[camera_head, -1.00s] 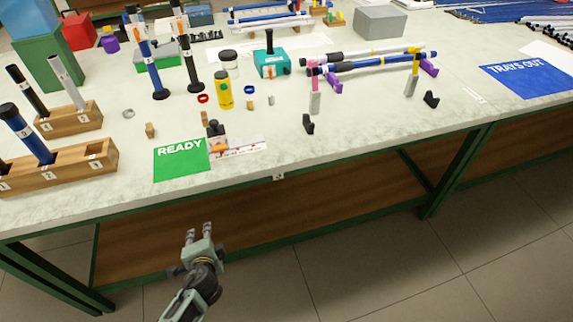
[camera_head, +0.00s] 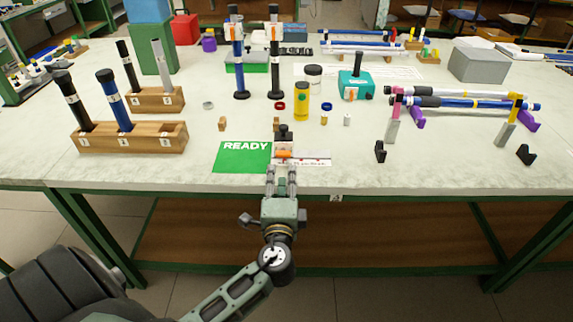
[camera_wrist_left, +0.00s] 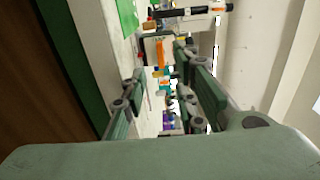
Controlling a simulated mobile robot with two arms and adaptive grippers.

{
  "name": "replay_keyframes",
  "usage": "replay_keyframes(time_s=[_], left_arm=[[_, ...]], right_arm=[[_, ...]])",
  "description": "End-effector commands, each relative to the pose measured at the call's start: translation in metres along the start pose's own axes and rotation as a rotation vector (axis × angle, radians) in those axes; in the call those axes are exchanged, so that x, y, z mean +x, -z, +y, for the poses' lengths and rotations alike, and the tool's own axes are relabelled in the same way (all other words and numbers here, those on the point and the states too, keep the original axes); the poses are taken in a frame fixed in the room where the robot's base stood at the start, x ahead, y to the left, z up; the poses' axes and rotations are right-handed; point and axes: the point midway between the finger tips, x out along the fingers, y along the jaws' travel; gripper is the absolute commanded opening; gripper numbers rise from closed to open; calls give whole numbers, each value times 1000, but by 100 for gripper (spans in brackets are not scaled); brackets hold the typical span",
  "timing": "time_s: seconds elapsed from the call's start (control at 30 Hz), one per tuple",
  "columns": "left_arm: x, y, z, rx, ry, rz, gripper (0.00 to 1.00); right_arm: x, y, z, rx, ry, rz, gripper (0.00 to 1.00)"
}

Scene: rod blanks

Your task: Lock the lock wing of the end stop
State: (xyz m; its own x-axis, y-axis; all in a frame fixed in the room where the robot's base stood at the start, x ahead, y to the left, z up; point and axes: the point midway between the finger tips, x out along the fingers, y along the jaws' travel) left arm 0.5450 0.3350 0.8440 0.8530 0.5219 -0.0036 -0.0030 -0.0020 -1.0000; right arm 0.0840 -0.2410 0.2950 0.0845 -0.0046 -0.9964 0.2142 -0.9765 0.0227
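The end stop (camera_head: 284,138) stands at the front of the bench beside the green READY mat. It has a black knob on top, and its orange lock wing (camera_head: 283,153) faces the bench's front edge. The orange wing also shows in the left wrist view (camera_wrist_left: 160,54), between and beyond the fingers. My left gripper (camera_head: 282,170) is just in front of the end stop, at the bench edge. Its fingers are apart with nothing held between them (camera_wrist_left: 161,72). I cannot tell whether they touch the wing. My right gripper is not in view.
The green READY mat (camera_head: 243,158) lies left of the end stop, and a white scale strip (camera_head: 312,161) lies to its right. A wooden rod rack (camera_head: 165,140) stands at left. A yellow bottle (camera_head: 301,100) stands behind. Black and white holders are at right.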

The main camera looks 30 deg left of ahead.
Motion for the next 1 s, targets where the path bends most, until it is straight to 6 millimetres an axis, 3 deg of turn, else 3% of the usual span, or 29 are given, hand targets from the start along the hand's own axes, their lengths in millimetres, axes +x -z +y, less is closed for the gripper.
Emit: replay_keyframes(time_s=[0.17,0.6,0.93,1.0], left_arm=[[12,0,-2,2,7,-2,27],[73,0,-1,2,4,-1,27],[78,-1,0,0,3,-1,27],[78,0,0,0,3,-1,23]], right_arm=[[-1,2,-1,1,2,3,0],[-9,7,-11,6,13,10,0],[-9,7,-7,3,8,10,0],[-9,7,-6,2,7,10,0]])
